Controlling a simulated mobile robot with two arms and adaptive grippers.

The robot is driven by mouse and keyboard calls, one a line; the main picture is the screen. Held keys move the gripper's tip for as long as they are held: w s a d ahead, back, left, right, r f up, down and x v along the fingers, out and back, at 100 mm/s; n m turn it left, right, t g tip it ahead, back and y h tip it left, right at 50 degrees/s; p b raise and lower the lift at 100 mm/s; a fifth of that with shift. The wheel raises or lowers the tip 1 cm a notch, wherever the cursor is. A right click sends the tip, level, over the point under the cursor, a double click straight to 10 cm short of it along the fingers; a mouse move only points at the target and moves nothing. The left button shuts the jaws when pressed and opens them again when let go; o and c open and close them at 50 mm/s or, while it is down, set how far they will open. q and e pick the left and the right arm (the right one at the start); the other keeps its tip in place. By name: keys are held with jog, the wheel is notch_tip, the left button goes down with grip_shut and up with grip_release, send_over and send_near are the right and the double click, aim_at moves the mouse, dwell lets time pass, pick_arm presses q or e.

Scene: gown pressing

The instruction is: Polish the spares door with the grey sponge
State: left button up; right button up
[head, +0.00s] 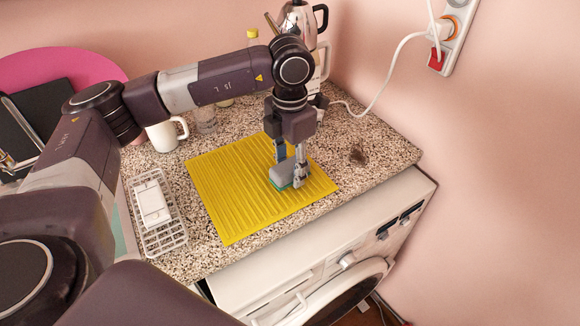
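The grey sponge (281,176), with a green underside, is on the ribbed yellow mat (225,195), near its right part. My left gripper (290,174) points down over it, with its fingers apart and the sponge between them. One finger is at the sponge's right side and the other is partly hidden behind it. Whether both fingers press on the sponge cannot be told. I see no door marked as the spares door. A white front-loading machine under the counter has a round door (345,300), cut off by the lower edge. My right gripper is not in view.
A white cable runs to a wall power strip (458,25). The counter's right end is mostly clear.

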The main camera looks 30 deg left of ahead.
aim_at(290, 165)
pick_arm(q)
jog(key=shift+r, duration=0.15)
jog(key=shift+r, duration=0.35)
dwell(0.3)
jog(key=c, duration=1)
jog(key=shift+o, duration=0.2)
jog(key=shift+r+p, duration=1.9)
jog(key=shift+r, duration=1.15)
